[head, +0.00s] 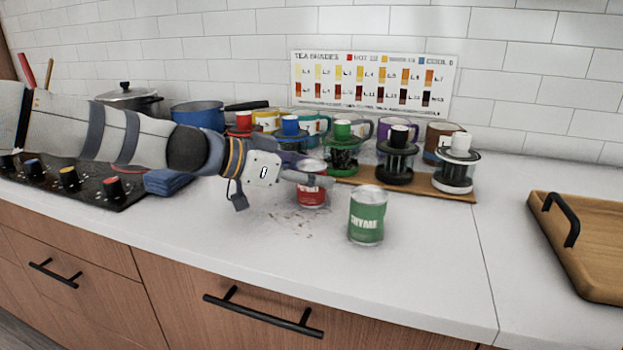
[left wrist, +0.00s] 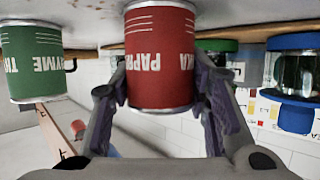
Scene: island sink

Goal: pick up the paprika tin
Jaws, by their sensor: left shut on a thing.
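The paprika tin (head: 311,192) is a red can with a silver rim on the white counter, left of the green thyme tin (head: 366,215). In the left wrist view the paprika tin (left wrist: 160,58) appears upside down between the two fingers, its label reading PAPRIKA. My left gripper (head: 318,180) reaches in from the left and is shut on the paprika tin, covering part of it in the head view. The tin's base looks at or very near the counter; I cannot tell whether it is lifted. The thyme tin also shows in the left wrist view (left wrist: 32,62). My right gripper is not in view.
A wooden tray (head: 590,240) with a black handle is at the right. A stove (head: 105,192) with knobs is at the left. Brown specks lie near the paprika tin.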

